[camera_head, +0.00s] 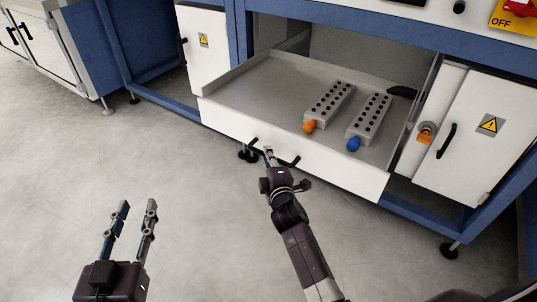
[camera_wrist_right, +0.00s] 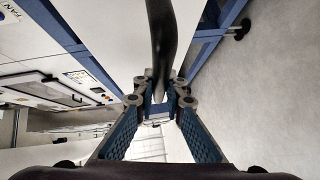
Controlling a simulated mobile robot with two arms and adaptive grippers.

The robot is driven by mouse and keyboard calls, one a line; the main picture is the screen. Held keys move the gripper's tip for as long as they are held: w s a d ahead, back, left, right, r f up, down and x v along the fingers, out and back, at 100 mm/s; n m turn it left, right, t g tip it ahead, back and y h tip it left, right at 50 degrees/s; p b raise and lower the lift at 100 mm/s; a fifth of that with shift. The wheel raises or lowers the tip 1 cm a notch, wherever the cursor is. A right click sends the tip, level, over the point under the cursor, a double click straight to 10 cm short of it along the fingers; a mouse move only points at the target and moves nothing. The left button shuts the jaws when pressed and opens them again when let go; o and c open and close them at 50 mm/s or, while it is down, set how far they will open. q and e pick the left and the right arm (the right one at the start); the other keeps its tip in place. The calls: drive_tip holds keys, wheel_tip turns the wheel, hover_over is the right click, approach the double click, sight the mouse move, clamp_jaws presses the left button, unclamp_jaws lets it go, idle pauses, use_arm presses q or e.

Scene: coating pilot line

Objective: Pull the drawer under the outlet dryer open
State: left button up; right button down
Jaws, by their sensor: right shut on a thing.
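The drawer (camera_head: 290,152) under the blue-framed machine stands pulled out, with its white front and grey inside showing in the head view. Its black handle (camera_head: 287,162) is on the front panel. My right gripper (camera_head: 268,152) is at the handle, shut on it. In the right wrist view the dark handle bar (camera_wrist_right: 161,40) runs between the fingertips of the right gripper (camera_wrist_right: 160,88). My left gripper (camera_head: 137,207) is open and empty above the floor, in front of the drawer and to its left.
Two grey perforated blocks lie in the drawer, one with an orange end (camera_head: 309,126), one with a blue end (camera_head: 353,144). A black object (camera_head: 402,91) lies behind them. White cabinet doors (camera_head: 477,135) flank the drawer. The floor (camera_head: 170,190) in front is clear.

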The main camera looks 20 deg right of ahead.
drive_tip(key=shift+f, duration=0.15)
drive_tip(key=c, duration=2)
unclamp_jaws()
drive_tip(key=shift+o, duration=0.2)
drive_tip(key=s+a+r, duration=0.1)
drive_tip(key=s, duration=1)
drive_tip(key=shift+s+a+r, duration=0.2)
drive_tip(key=shift+s+r, duration=0.2)
